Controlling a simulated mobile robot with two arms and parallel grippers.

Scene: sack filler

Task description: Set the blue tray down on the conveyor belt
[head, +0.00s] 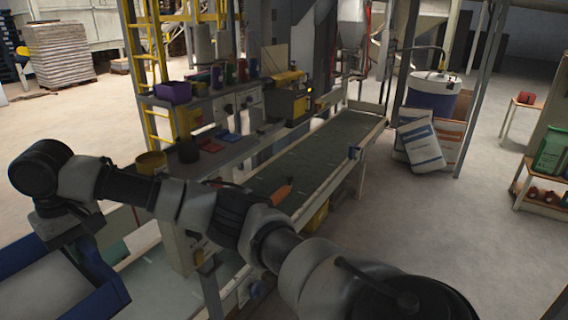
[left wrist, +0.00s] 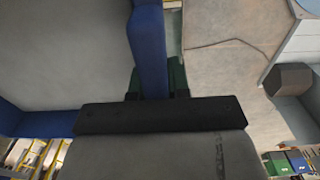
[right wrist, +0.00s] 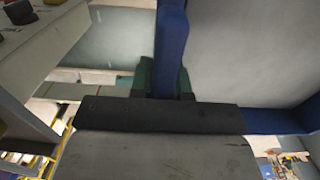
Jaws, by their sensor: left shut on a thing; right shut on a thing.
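The blue tray (head: 118,296) is at the lower left of the head view, cut off by the frame. It has blue walls and a pale grey inside. My right gripper (head: 80,240) is shut on its right wall, which also shows between the fingers (right wrist: 168,75) in the right wrist view. My left gripper (left wrist: 155,80) is shut on another blue wall (left wrist: 147,35) of the tray. It is out of the head view. The conveyor belt (head: 318,150) is a long dark green strip running away to the upper right. My right arm hides part of its near end.
An orange object (head: 281,195) lies on the belt. A bench with a purple bin (head: 173,92) and a yellow machine (head: 287,104) stands along its left side. White sacks (head: 420,145) lean by a blue drum (head: 432,105) at right. Open floor lies right of the conveyor.

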